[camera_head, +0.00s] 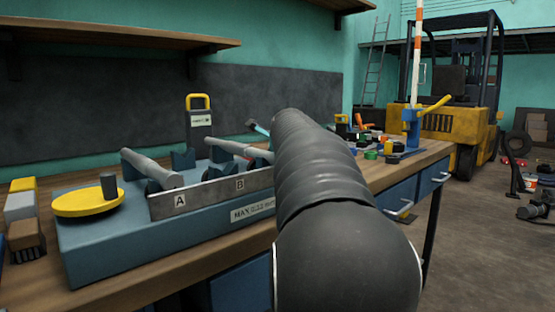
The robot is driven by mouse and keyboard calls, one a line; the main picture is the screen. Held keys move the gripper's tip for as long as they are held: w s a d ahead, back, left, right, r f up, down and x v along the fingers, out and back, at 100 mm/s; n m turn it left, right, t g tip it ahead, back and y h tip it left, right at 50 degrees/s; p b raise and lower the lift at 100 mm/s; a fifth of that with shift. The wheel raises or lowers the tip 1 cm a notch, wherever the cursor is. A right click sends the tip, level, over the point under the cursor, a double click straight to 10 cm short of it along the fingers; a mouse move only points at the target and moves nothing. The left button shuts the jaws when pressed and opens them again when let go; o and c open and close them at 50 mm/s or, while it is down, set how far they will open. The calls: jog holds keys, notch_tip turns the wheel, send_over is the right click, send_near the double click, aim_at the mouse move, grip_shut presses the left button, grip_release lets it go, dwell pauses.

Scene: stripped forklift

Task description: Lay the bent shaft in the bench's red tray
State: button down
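Two grey shafts lie on dark V-blocks on a blue-grey fixture (120,243) on the bench. One shaft (150,168) is behind the plate's letter A. The other shaft (238,148) is behind letter B, partly hidden at its right end by my arm. I cannot tell from this view which shaft is bent. No red tray can be made out; my arm covers part of the bench. A small patch of red shows near the B shaft, too small to identify. My gripper is not visible; my dark ribbed arm fills the middle foreground.
The wooden bench (30,278) holds a yellow disc (88,202) with a dark knob, blocks at the left, and a yellow-handled tag stand (199,120). Small coloured parts and a blue stand (411,125) are at the far right end. A yellow forklift (455,122) stands behind on open floor.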

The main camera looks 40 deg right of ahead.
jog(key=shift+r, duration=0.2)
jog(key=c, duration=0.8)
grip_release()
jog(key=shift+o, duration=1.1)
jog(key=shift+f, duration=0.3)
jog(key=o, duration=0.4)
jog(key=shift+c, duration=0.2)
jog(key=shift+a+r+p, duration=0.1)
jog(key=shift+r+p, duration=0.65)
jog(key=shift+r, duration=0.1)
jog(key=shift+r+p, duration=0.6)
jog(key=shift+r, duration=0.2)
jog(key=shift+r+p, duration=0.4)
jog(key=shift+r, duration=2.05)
